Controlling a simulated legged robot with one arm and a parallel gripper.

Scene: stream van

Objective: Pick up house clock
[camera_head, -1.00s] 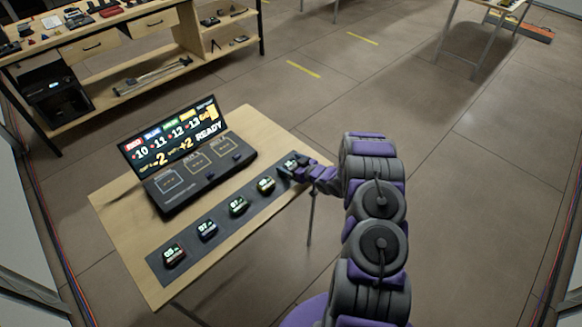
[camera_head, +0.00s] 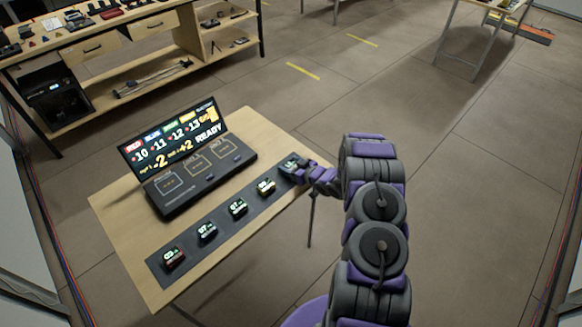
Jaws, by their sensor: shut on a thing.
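Several small clocks with lit number faces sit in a row on a dark mat (camera_head: 222,222) along the front of a wooden table. From the left they are one clock (camera_head: 172,255), a second (camera_head: 206,231), a third (camera_head: 238,207) and a fourth (camera_head: 266,187). A clock at the far right end of the row (camera_head: 291,162) is partly hidden by my gripper (camera_head: 296,170). My gripper is shut on this right-end clock, at or just above the mat. I cannot tell which one is the house clock.
A console with a lit scoreboard (camera_head: 175,138) and marked pads stands behind the row on the wooden table (camera_head: 125,215). A workbench (camera_head: 110,40) with tools and drawers is at the back left. The floor (camera_head: 480,200) to the right is clear.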

